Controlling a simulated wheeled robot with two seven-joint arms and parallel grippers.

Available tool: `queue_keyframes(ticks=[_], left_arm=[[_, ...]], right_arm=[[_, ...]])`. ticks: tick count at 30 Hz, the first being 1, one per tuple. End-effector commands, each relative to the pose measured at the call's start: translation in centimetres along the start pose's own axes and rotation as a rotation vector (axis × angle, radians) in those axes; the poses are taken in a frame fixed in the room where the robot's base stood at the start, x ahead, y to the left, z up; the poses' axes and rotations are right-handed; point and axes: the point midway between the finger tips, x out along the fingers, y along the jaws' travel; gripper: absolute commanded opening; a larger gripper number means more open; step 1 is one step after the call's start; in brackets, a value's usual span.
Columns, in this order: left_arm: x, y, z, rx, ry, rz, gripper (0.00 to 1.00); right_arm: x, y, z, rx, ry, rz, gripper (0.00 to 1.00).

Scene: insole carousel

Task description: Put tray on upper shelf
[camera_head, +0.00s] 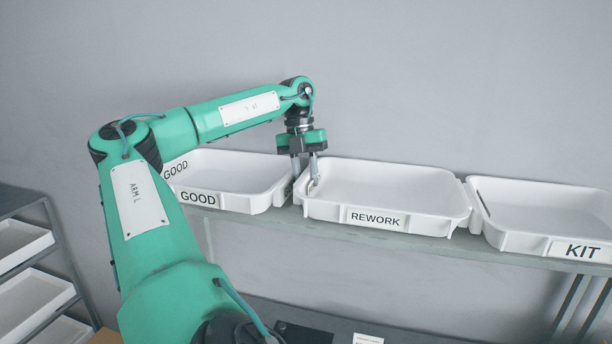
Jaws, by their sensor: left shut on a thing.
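Three white trays stand in a row on the grey upper shelf (362,238): the GOOD tray (258,203) at the left, the REWORK tray (430,222) in the middle and the KIT tray (508,238) at the right. My left gripper (306,182) points down and is shut on the left wall of the REWORK tray, one finger inside it. The GOOD tray is beside the gripper, partly hidden by my left arm. The trays look empty where I can see in. My right gripper is not in view.
A rack (40,205) with several white trays stands at the left edge. A lower surface (390,332) with a dark flat item (303,333) and a white label (368,339) lies below the shelf. A plain grey wall rises behind the trays.

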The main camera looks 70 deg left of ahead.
Motion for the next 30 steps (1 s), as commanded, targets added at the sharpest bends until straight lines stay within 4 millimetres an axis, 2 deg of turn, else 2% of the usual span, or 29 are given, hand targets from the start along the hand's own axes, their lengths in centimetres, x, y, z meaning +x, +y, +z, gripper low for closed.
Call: queue_keyframes(ticks=[8, 9, 10, 20, 23, 30], left_arm=[[0.5, 0.1, 0.1, 0.0, -0.001, -0.001, 0.0], [0.5, 0.1, 0.1, 0.0, 0.0, 0.0, 0.32], [0.5, 0.1, 0.1, 0.0, 0.0, 0.0, 0.35], [0.2, 0.1, 0.1, -0.001, 0.0, 0.0, 0.35], [-0.6, 0.1, 0.1, -0.001, -0.002, -0.001, 0.35], [-3.9, 0.1, 0.1, -0.002, 0.0, 0.0, 0.35]], right_arm=[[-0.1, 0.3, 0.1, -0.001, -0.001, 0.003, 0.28], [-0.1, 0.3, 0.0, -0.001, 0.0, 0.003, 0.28], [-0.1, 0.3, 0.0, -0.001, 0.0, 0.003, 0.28], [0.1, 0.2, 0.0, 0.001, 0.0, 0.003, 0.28], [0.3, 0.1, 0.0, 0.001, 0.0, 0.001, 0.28], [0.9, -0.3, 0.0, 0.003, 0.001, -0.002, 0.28]])
